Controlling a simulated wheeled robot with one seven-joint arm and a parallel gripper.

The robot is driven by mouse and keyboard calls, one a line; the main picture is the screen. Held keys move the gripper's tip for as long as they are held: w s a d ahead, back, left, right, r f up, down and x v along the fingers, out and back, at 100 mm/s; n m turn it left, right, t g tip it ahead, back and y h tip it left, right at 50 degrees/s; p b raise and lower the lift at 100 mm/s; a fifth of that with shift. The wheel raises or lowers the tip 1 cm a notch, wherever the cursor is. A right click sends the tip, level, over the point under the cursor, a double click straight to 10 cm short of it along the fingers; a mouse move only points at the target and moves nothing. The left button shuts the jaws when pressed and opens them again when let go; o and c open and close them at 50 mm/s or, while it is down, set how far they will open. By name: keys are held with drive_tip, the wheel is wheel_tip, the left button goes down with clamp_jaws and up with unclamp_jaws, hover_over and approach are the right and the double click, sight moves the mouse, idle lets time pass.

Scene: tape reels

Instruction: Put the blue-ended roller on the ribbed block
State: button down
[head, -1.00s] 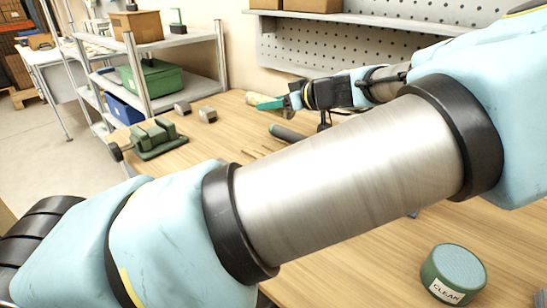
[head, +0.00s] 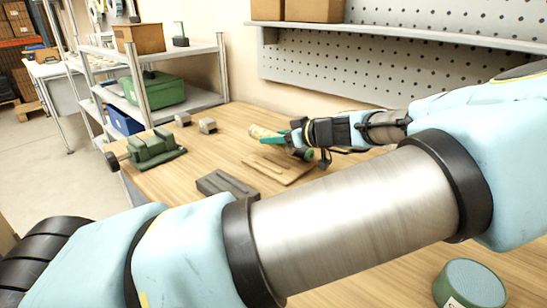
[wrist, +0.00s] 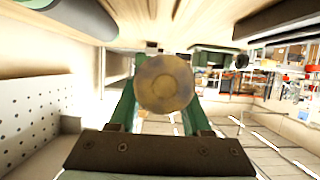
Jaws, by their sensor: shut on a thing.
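My gripper (head: 284,138), with green fingers, is shut on a pale cream roller (head: 262,132) and holds it crosswise over the far part of the table. In the wrist view the gripper (wrist: 160,104) has the roller's round, tan-brown end (wrist: 163,84) between its fingers. No blue shows on that end; the other end is hidden. A dark grey block with long grooves (head: 227,187), likely the ribbed block, lies on the table nearer to me, left of the gripper in the head view. Nothing is seen on it.
A wooden board with slots (head: 275,168) lies below the gripper. A dark roller with a green end (head: 301,154) lies close by. A green vice-like fixture (head: 152,148), small grey blocks (head: 207,125) and a green tin (head: 470,284) stand on the table. My arm hides much of its front.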

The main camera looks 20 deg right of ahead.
sight(274, 166)
drive_tip(key=shift+f+p, duration=0.65)
drive_tip(key=shift+f, duration=2.35)
drive_tip(key=shift+f, duration=0.15)
drive_tip(key=c, duration=0.8)
unclamp_jaws()
drive_tip(key=o, duration=0.4)
drive_tip(key=shift+o, duration=0.2)
